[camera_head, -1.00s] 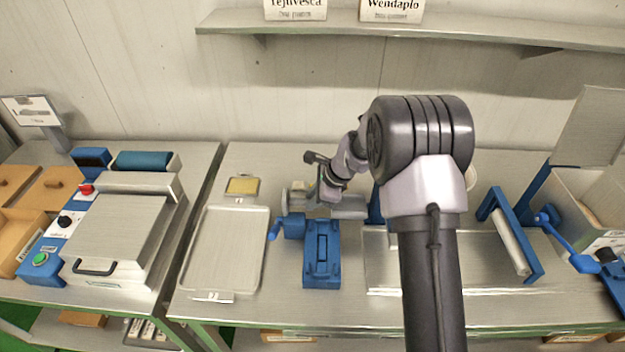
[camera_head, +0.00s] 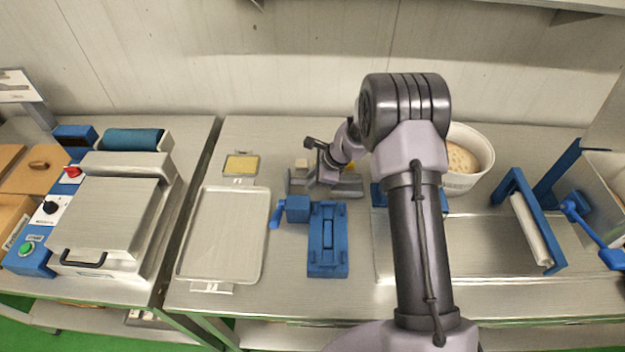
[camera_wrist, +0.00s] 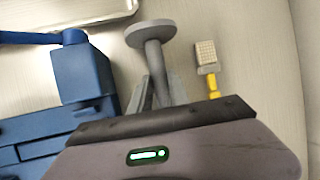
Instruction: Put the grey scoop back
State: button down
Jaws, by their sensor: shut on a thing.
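The grey scoop (camera_wrist: 152,45) shows in the wrist view as a flat round end on a short stem, which runs down between my fingers. My gripper (camera_wrist: 162,92) is shut on it. In the head view my gripper (camera_head: 322,180) is low over the back of the table, behind the blue clamp-like device. Grey parts of the scoop (camera_head: 297,182) show beside the fingers there. The rest of the scoop is hidden by my gripper, and I cannot tell whether it touches the table.
A brush with a yellow handle (camera_wrist: 212,84) lies close to the scoop. The blue device (camera_head: 327,240) with a crank is in front. A metal tray (camera_head: 224,278) lies left, with a small yellow-filled tray (camera_head: 240,166) behind it. A white tub (camera_head: 466,183) and a blue-framed roller (camera_head: 530,225) stand right.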

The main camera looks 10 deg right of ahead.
jog(key=shift+f, duration=0.1)
jog(key=c, duration=1.2)
grip_release()
jog(key=shift+c, duration=0.2)
jog(key=p+v, duration=0.2)
jog(key=v, duration=1.1)
jog(key=s+a+r+n, duration=0.2)
jog(key=s+r+n, duration=0.15)
jog(key=r, duration=0.45)
jog(key=s+a+r+n, duration=0.25)
jog(key=s+r, duration=0.25)
jog(key=r, duration=0.3)
jog(key=s+r+n+t+h, duration=0.1)
jog(key=s+r+n, duration=0.2)
jog(key=s, duration=0.8)
jog(key=s+r+n+t+h, duration=0.1)
jog(key=s+r+n, duration=0.2)
jog(key=s, duration=0.9)
jog(key=n, duration=0.3)
jog(key=shift+r, duration=0.4)
